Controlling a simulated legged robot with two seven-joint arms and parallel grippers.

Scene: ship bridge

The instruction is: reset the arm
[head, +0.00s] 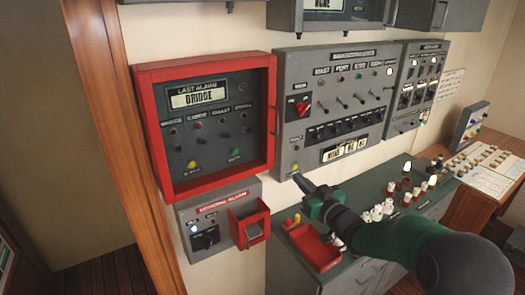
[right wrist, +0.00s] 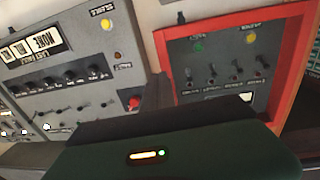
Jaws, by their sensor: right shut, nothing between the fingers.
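My right arm comes in from the lower right of the head view, with a green forearm. Its right gripper (head: 300,180) is shut and empty. The dark fingertips are just below a small yellow button (head: 295,167) at the lower left corner of the grey navigation panel (head: 335,60). I cannot tell whether they touch the panel. In the right wrist view the shut fingers (right wrist: 158,90) point at the wall between the grey panel (right wrist: 70,90) and the red-framed alarm panel (right wrist: 215,70), seen upside down. My left gripper is not in view.
The red-framed alarm panel (head: 215,120) hangs left of the gripper. Below it is a small grey box (head: 205,240) with a red guard (head: 250,225). Under my arm is a console counter (head: 385,180) with a red tray (head: 315,248) and several small knobs. A wooden desk is at right.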

